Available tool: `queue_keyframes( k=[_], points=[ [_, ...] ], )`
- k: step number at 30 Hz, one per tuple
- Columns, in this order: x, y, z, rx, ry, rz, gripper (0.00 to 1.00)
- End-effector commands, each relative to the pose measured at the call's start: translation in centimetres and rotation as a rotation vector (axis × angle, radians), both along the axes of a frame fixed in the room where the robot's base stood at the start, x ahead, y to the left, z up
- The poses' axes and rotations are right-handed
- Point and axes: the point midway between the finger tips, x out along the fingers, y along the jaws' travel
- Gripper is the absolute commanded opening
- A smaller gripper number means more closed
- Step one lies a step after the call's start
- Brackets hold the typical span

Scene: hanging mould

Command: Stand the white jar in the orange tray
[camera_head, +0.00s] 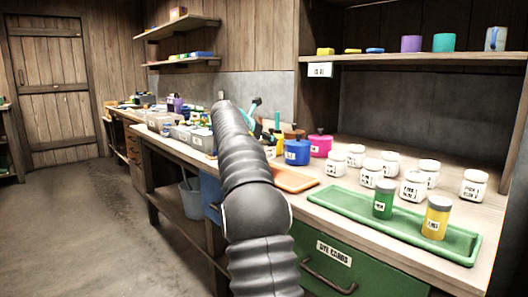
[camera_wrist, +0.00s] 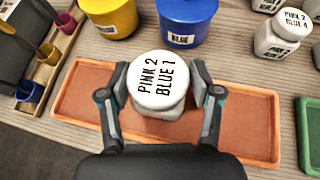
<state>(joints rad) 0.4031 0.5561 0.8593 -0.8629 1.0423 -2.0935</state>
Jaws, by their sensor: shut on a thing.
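The white jar (camera_wrist: 158,82), its lid lettered "PINK 2 BLUE 1", is between the two fingers of my gripper (camera_wrist: 160,100) in the wrist view. My gripper is shut on it. The jar looks upright and is over the middle of the orange tray (camera_wrist: 255,115); I cannot tell whether its base touches the tray floor. In the head view the orange tray (camera_head: 293,179) shows on the bench behind my arm, and my gripper and the held jar are hidden there.
Blue (camera_head: 297,152) and pink (camera_head: 320,145) pots stand behind the tray. A green tray (camera_head: 345,212) with a green jar (camera_head: 383,199) and a yellow jar (camera_head: 437,217) lies to the right. Several white jars (camera_head: 413,187) stand behind it. A yellow pot (camera_wrist: 108,16) is near my gripper.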

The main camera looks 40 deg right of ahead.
Motion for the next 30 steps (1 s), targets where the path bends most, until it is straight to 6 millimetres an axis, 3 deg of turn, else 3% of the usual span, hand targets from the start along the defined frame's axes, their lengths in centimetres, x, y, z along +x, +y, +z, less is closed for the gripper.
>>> queue_keyframes(
  k=[12, 22, 23, 25, 30],
  points=[
    [0.2, 0.1, -4.1, -0.001, -0.001, 0.001, 0.09],
    [0.2, 0.0, -4.2, -0.001, 0.000, 0.000, 0.09],
    [0.2, 0.0, -4.2, 0.000, 0.001, 0.000, 0.71],
    [0.2, 0.0, -4.2, 0.000, 0.000, 0.000, 0.89],
    [0.2, 0.0, -4.2, 0.000, 0.000, 0.000, 0.90]
  ],
)
